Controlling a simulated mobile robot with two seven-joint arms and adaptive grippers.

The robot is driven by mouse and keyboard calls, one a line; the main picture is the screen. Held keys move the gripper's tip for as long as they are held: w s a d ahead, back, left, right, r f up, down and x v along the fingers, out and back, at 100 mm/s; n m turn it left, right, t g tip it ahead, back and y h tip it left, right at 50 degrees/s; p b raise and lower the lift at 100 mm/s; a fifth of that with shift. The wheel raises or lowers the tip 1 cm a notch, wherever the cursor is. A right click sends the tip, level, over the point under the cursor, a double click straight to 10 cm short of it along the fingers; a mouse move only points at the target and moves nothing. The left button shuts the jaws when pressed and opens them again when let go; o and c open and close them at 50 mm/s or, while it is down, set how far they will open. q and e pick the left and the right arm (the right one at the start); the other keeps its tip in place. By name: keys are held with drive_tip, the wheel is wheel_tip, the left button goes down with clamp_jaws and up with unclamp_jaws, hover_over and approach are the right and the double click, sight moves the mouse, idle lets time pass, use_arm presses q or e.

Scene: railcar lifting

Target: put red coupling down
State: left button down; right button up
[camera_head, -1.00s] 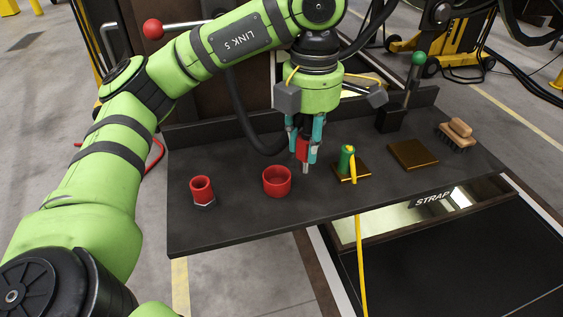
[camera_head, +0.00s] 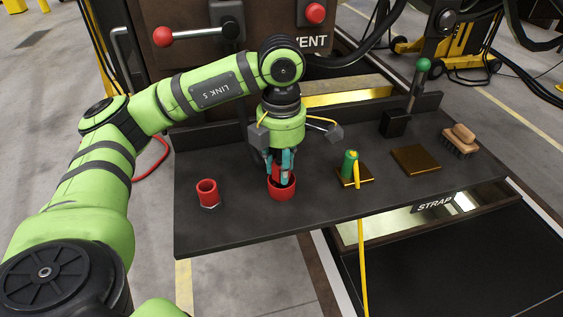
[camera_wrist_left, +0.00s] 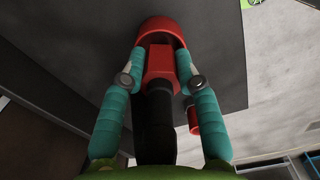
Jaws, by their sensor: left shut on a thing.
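My left gripper (camera_head: 281,172) is shut on the red coupling (camera_wrist_left: 160,65), a red block-like piece with a black shaft or hose behind it. The fingers stand either side of the coupling in the left wrist view. In the head view the gripper is over the round red cup (camera_head: 283,193) on the dark shelf, with its fingertips at or inside the rim. The cup also shows beyond the coupling in the left wrist view (camera_wrist_left: 160,25). The fingers mostly hide the coupling in the head view, and I cannot tell whether it touches the cup's bottom. My right gripper is not in view.
A smaller red fitting (camera_head: 208,193) stands on the dark shelf (camera_head: 240,228) to the left.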

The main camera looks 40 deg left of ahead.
use_arm(q)
drive_tip(key=shift+f, duration=0.15)
drive_tip(key=c, duration=0.9)
unclamp_jaws()
wheel_tip(320, 180, up, 12)
drive_tip(key=shift+r, duration=0.2)
